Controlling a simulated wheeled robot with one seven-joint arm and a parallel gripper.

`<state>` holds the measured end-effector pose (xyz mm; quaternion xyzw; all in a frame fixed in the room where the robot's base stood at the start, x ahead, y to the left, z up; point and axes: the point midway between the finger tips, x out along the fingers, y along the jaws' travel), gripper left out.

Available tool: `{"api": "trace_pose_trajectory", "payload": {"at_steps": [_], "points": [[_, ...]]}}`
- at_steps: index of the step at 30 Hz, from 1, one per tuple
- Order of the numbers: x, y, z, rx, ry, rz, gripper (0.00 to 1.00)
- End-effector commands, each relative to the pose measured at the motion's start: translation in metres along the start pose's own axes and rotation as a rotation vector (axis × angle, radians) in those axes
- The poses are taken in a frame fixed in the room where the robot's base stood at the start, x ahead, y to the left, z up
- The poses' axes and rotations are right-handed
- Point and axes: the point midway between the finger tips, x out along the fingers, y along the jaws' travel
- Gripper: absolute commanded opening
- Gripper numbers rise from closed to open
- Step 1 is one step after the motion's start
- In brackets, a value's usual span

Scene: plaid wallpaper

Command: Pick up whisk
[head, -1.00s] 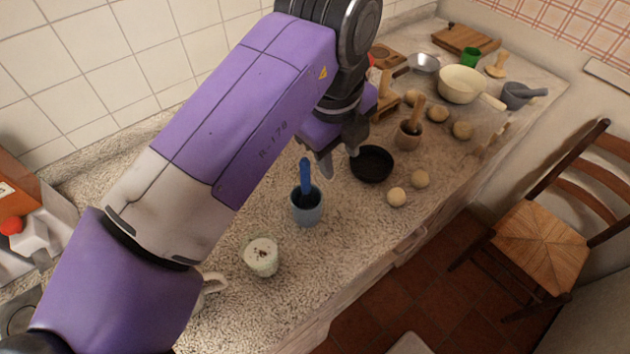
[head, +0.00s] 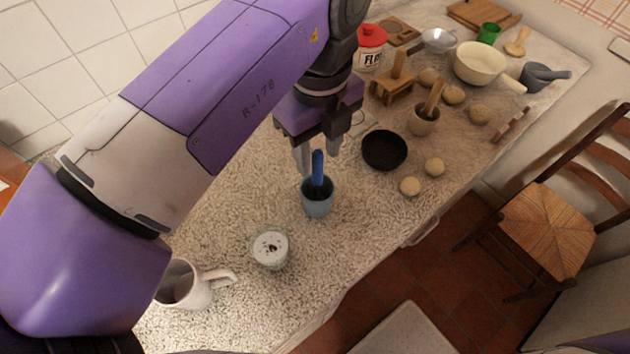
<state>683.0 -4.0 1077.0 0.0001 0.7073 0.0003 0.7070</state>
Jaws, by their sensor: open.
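A blue handle (head: 318,168) stands nearly upright in a blue-grey cup (head: 317,206) on the counter. It appears to be the whisk's handle; its lower end is hidden inside the cup. My gripper (head: 319,157) is open and points down right at the top of the handle. One finger shows just left of the handle. The other finger is partly behind the handle or to its right, so I cannot tell whether the handle is between the fingers. No contact is clear.
A speckled jar (head: 269,249) and a white mug (head: 190,287) stand nearer me. A black bowl (head: 384,150), dough balls (head: 410,186) and a mortar with pestle (head: 424,122) lie to the right. A flour canister (head: 370,48) stands behind. The counter's front edge is at right.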

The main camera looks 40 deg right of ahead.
Motion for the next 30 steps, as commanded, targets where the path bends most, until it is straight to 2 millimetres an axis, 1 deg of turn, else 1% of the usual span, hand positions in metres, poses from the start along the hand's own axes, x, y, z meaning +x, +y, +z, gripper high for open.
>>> {"api": "trace_pose_trajectory", "payload": {"at_steps": [1, 7, 12, 15, 18, 24, 26, 30], "points": [[0.006, 0.0, -0.001, -0.001, 0.002, 0.0, 0.42], [0.025, 0.002, -0.002, -0.001, 0.002, 0.0, 0.42], [0.05, 0.004, -0.004, -0.001, 0.002, -0.001, 0.42], [0.061, 0.004, -0.004, 0.0, 0.001, -0.001, 0.42], [0.065, 0.004, -0.004, 0.001, 0.0, -0.002, 0.42], [0.066, 0.004, -0.004, 0.001, 0.0, -0.001, 0.42], [0.066, 0.004, -0.004, 0.001, 0.0, -0.001, 0.31], [0.066, 0.004, -0.004, 0.001, 0.0, -0.001, 0.03]]}}
